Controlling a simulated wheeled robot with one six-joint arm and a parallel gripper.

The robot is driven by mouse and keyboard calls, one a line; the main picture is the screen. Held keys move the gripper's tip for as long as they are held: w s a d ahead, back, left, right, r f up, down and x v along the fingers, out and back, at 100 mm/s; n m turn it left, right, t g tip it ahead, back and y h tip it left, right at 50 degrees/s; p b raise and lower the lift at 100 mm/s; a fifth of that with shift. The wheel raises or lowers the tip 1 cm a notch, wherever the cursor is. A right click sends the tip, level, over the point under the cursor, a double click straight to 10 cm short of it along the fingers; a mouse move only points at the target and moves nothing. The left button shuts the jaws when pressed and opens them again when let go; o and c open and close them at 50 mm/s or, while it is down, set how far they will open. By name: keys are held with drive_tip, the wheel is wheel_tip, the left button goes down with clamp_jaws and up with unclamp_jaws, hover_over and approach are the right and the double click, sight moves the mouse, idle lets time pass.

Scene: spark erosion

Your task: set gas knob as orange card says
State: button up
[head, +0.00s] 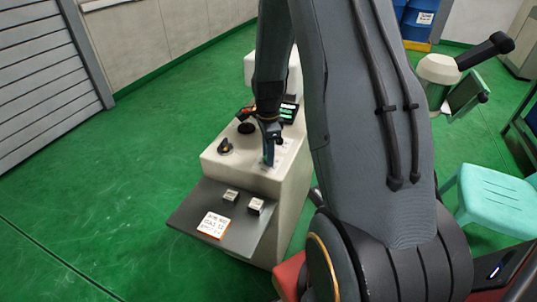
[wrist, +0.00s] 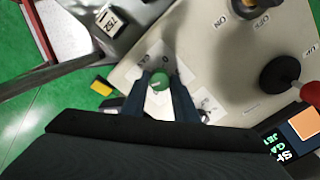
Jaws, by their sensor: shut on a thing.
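My gripper (wrist: 162,90) is shut on a green round knob (wrist: 160,80), with one finger on each side of it. The knob sits on a pale dial plate on the sloping console top, with small marks around it that are too small to read. In the head view my gripper (head: 268,155) reaches down to the console's right side and hides the knob. The orange-edged white card (head: 213,225) lies on the grey front shelf; its lines of print are too blurred to read. Its reddish edge also shows at the upper left of the wrist view (wrist: 42,30).
A black switch (head: 225,146) stands left of my gripper. A black-based red lever (wrist: 285,78) and a lit screen (wrist: 290,140) are close by. Two small labelled blocks (head: 230,196) (head: 256,206) sit on the shelf (head: 190,208). A turquoise stool (head: 495,190) stands right.

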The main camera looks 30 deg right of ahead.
drive_tip(key=shift+w+r+m, duration=0.1)
drive_tip(key=shift+w+m, duration=0.1)
drive_tip(key=shift+m, duration=0.3)
drive_tip(key=o, duration=0.9)
drive_tip(key=shift+o, duration=0.8)
drive_tip(key=shift+s, duration=0.1)
drive_tip(key=shift+r+b, duration=0.9)
drive_tip(key=shift+r, duration=3)
